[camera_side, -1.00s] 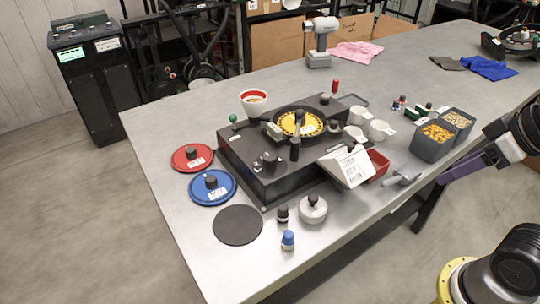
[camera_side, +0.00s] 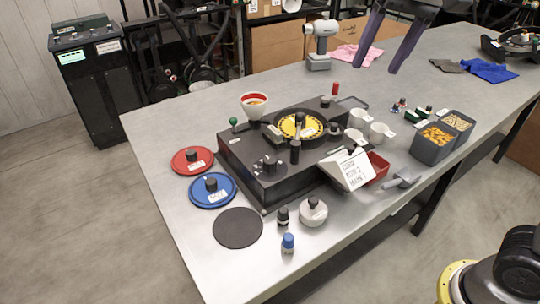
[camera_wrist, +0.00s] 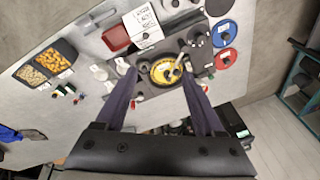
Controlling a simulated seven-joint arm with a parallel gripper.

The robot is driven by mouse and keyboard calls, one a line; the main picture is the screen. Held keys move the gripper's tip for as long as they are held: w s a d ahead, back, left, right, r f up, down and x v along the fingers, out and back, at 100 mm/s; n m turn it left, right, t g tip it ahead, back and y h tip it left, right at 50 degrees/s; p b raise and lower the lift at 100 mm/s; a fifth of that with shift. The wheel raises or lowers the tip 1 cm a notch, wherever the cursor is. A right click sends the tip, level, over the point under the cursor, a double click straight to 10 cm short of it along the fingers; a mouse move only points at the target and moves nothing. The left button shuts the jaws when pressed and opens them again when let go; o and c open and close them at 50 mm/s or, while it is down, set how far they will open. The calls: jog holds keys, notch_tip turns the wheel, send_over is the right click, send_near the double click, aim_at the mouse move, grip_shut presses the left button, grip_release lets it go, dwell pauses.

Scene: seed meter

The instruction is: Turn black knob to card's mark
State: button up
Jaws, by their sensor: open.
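The black seed meter box (camera_side: 240,165) stands on the metal table with a yellow seed disc (camera_side: 300,124) on top. A black knob (camera_side: 269,164) sits on its front-left top; its pointer and marks are too small to read. Other black knobs are on the box too. A white card (camera_side: 354,171) leans at the box's front right; its printed lines are too small to read surely. My gripper (camera_side: 376,68) is open and empty, high above the table's back, apart from everything. In the wrist view my gripper (camera_wrist: 160,73) has fingers either side of the yellow disc (camera_wrist: 165,71), seen from far above.
Red (camera_side: 192,159) and blue (camera_side: 212,189) discs and a dark round mat (camera_side: 237,226) lie left of the box. A white funnel cup (camera_side: 254,104) and a black upright handle (camera_side: 295,150) rise from it. Grey seed bins (camera_side: 432,150) and a scoop (camera_side: 404,178) are right.

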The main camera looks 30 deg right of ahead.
jog(key=w+a+f+g, duration=0.1)
jog(key=w+a+f, duration=0.2)
jog(key=w+a, duration=0.45)
jog(key=n+g, duration=0.1)
jog(key=g, duration=0.1)
send_near(270, 159)
jog(key=shift+h, duration=0.3)
jog(key=f, duration=0.9)
jog(key=shift+a+f, duration=0.1)
jog(key=shift+a, duration=0.15)
grip_shut()
